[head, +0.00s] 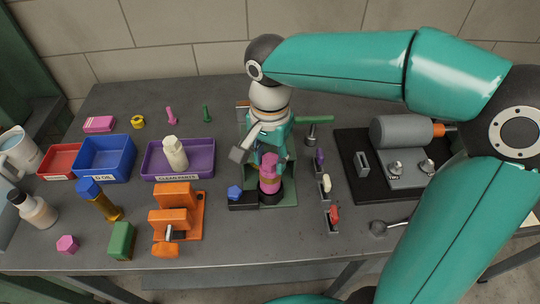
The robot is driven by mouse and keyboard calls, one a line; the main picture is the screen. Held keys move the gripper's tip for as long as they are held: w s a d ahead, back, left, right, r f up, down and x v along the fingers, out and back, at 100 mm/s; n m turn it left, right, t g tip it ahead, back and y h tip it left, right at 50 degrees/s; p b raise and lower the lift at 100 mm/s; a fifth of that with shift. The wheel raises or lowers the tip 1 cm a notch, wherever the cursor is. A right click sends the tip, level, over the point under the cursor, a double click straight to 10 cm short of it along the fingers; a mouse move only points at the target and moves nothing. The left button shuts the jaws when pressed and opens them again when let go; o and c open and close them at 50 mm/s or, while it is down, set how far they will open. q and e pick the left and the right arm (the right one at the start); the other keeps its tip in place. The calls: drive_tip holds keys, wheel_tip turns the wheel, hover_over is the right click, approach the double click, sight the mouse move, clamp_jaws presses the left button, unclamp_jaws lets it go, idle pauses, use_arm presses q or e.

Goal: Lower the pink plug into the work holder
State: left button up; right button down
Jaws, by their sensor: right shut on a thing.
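The pink plug (268,172) stands roughly upright below my right gripper (265,156), near the middle of the table. My right gripper points down and is shut on the plug's upper part. The fingers and wrist hide part of that grip. The plug's lower end is at the dark work holder (271,198), which has a green plate behind it. From this angle I cannot tell how deep the plug sits in the holder. My left gripper is not in view.
An orange vise (175,215) and purple tray (180,158) stand left of the holder. A blue tray (105,155) and red tray (60,160) are further left. Small levers (326,183) stand close on the right. A grey motor (400,133) sits at right.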

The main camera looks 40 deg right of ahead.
drive_tip(key=shift+f+b, duration=1.35)
drive_tip(key=shift+f, duration=0.4)
drive_tip(key=c, duration=0.6)
unclamp_jaws()
drive_tip(key=shift+r, duration=0.1)
wheel_tip(320, 180, up, 5)
drive_tip(key=p, duration=0.4)
wheel_tip(320, 180, up, 12)
